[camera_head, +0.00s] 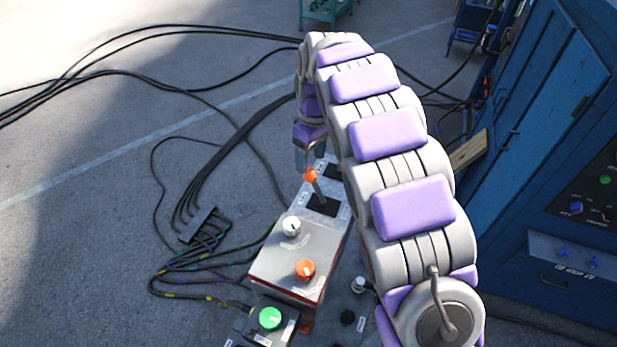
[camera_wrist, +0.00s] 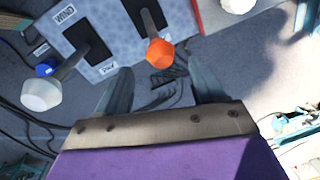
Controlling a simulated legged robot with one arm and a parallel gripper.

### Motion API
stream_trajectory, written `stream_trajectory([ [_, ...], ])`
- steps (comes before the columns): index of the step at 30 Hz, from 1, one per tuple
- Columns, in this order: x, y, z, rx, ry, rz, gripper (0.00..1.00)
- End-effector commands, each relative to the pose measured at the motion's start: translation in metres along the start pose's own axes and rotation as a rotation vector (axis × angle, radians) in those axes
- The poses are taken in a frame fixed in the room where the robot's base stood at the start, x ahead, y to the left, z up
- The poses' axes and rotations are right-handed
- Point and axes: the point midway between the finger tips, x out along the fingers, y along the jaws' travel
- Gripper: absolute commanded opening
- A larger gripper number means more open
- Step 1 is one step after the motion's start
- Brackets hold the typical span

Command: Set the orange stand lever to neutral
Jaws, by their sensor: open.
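The orange-knobbed lever (camera_head: 311,175) stands in a dark slot on the light panel (camera_head: 333,178) beyond the metal box. In the wrist view its orange knob (camera_wrist: 159,53) sits at the top of a grey shaft that leans in its black slot. My gripper (camera_wrist: 162,82) is open, its two fingers apart, with the knob just ahead of and between the fingertips in the picture. Nothing is between the fingers that I can make out. In the head view my gripper (camera_head: 310,156) hangs just above the orange knob, and my arm hides part of the panel.
A white-knobbed lever (camera_wrist: 41,94) stands left of the orange one, in a slot near the "WIND" label. The metal box (camera_head: 296,262) carries a white and an orange dial. Blue cabinets (camera_head: 530,120) stand at right; black cables (camera_head: 225,150) lie across the floor at left.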

Motion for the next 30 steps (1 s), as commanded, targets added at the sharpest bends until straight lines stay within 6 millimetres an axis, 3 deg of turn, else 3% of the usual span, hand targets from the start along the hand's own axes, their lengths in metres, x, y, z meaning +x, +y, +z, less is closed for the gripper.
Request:
stream_trajectory([
  [6,0.043,-0.001,0.0,0.0,-0.004,-0.004,0.69],
  [13,0.074,-0.001,-0.001,-0.001,-0.002,-0.002,0.69],
  [26,0.085,0.0,-0.001,-0.001,0.001,0.0,0.69],
  [30,0.084,0.0,-0.001,-0.001,0.001,0.0,0.57],
])
